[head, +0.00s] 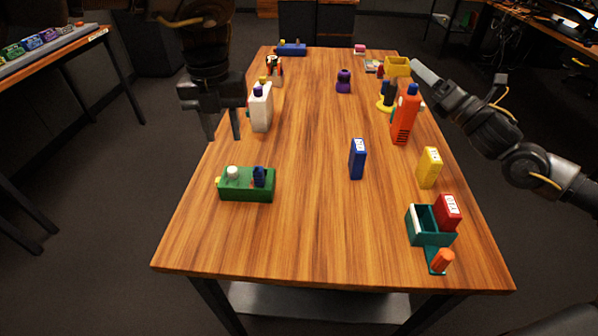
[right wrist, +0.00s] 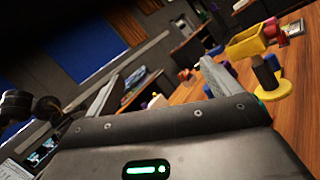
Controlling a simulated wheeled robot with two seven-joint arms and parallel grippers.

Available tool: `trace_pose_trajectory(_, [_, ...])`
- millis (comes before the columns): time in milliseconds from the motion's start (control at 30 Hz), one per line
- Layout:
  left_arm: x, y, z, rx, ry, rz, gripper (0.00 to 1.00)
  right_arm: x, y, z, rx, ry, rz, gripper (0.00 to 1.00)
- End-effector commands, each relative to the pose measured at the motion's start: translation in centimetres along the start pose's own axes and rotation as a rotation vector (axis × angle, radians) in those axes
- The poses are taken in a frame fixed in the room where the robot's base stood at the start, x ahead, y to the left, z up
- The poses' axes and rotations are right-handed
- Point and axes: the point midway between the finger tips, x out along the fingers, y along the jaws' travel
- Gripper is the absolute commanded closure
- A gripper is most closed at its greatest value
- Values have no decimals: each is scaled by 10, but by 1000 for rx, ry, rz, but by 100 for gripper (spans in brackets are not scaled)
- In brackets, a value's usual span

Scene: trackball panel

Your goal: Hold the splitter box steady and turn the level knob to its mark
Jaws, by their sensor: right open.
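A green box (head: 248,190) lies at the near left of the table. It has a white round knob (head: 232,172) on top, a dark blue part (head: 259,176) beside it and a small yellow piece at its left end. It looks like the splitter box; the mark is too small to make out. My left gripper (head: 222,137) hangs open and empty, fingers down, above and behind the green box, left of a white bottle. My right gripper (head: 458,74) is open and empty off the table's right edge; its spread fingers show in the right wrist view (right wrist: 158,85).
A blue box (head: 357,160), yellow box (head: 429,168) and orange bottle (head: 404,118) stand on the right half. A teal holder (head: 430,232) with a red box sits near right. The white bottle (head: 261,108) stands behind the green box. The table's near middle is clear.

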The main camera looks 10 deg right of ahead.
Motion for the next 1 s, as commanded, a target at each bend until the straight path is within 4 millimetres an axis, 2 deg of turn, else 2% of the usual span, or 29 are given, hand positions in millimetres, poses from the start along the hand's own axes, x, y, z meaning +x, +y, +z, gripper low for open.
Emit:
trace_pose_trajectory(33, [0,0,0,0,0,0,64,7,17,10,44,-50,13,11])
trace_pose_trajectory(100, [0,0,0,0,0,0,64,15,38,20,103,-109,24,11])
trace_pose_trajectory(167, [0,0,0,0,0,0,64,24,58,18,137,-123,46,11])
trace_pose_trajectory(367, [0,0,0,0,0,0,64,46,92,-47,60,49,141,11])
trace_pose_trajectory(467, [0,0,0,0,0,0,64,54,116,-88,2,156,214,11])
trace_pose_trajectory(600, [0,0,0,0,0,0,64,57,158,-156,-114,344,362,11])
trace_pose_trajectory(700, [0,0,0,0,0,0,64,48,185,-205,-216,488,481,11])
trace_pose_trajectory(800, [0,0,0,0,0,0,64,33,200,-244,-312,615,584,11])
trace_pose_trajectory(900, [0,0,0,0,0,0,64,17,206,-271,-392,715,663,11])
trace_pose_trajectory(1000, [0,0,0,0,0,0,64,5,208,-288,-448,786,718,11])
